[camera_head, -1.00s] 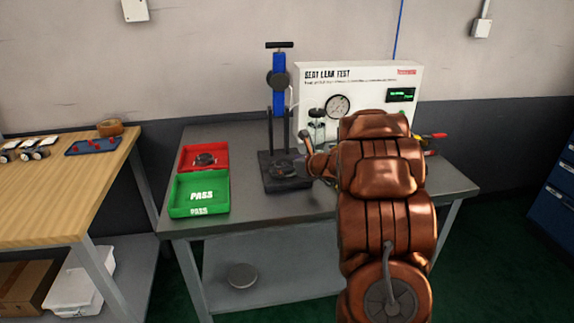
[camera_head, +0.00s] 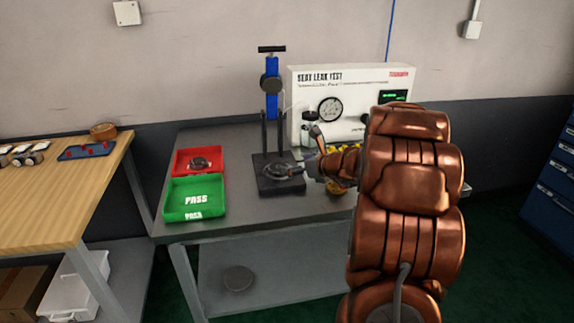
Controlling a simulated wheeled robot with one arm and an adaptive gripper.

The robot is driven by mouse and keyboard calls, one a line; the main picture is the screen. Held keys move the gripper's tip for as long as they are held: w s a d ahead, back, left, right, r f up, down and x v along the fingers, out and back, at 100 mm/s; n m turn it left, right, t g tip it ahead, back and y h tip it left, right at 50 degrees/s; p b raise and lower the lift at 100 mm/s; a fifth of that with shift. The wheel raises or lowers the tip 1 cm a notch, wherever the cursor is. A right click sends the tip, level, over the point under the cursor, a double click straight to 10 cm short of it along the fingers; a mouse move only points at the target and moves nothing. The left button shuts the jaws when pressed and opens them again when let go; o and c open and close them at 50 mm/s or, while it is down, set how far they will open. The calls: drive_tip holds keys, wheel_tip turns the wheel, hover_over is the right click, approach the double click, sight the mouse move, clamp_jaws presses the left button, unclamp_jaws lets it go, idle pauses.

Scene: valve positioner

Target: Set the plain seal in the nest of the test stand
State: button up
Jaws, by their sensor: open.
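The test stand (camera_head: 271,90) is a blue and black press on a dark base plate (camera_head: 268,187) on the grey table. A dark round part (camera_head: 277,171) sits low at the middle of the base plate, where the nest is; whether this is the plain seal or the nest itself is too small to tell. My gripper (camera_head: 299,169) is open, low at the right side of the base plate, close to the round part. I cannot tell whether the fingers touch it. My copper arm hides the table to the right.
A red tray (camera_head: 177,163) with a dark round part (camera_head: 199,163) and a green PASS tray (camera_head: 185,213) stand left of the stand. The white leak test box (camera_head: 355,88) is behind. Yellow items (camera_head: 345,150) show partly beside my arm. A round disc (camera_head: 238,279) lies on the lower shelf.

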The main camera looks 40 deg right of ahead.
drive_tip(key=a+v, duration=0.1)
drive_tip(key=v, duration=0.4)
drive_tip(key=s+a+n+g+y, duration=0.1)
drive_tip(key=a+n+g+y, duration=0.25)
drive_tip(key=a+n, duration=0.85)
drive_tip(key=s+a+f+n+g+y, duration=0.1)
drive_tip(key=s+a+n+g, duration=0.1)
drive_tip(key=s+a, duration=0.5)
drive_tip(key=s+a+f+n+g+y, duration=0.1)
drive_tip(key=s+a+n+g, duration=0.15)
drive_tip(key=a, duration=0.85)
drive_tip(key=s+a+f+n+g+h, duration=0.25)
drive_tip(key=s+n, duration=0.35)
drive_tip(key=s, duration=0.4)
drive_tip(key=s+a+f+n+g+h, duration=0.15)
drive_tip(key=s+n+g, duration=0.25)
drive_tip(key=s+n, duration=0.45)
drive_tip(key=s+d+n+g+h, duration=0.1)
drive_tip(key=s+d+n+h, duration=0.2)
drive_tip(key=s, duration=0.4)
drive_tip(key=shift+s+d+r, duration=0.2)
drive_tip(key=shift+s+d, duration=0.15)
drive_tip(key=shift+d, duration=0.3)
drive_tip(key=shift+h, duration=0.25)
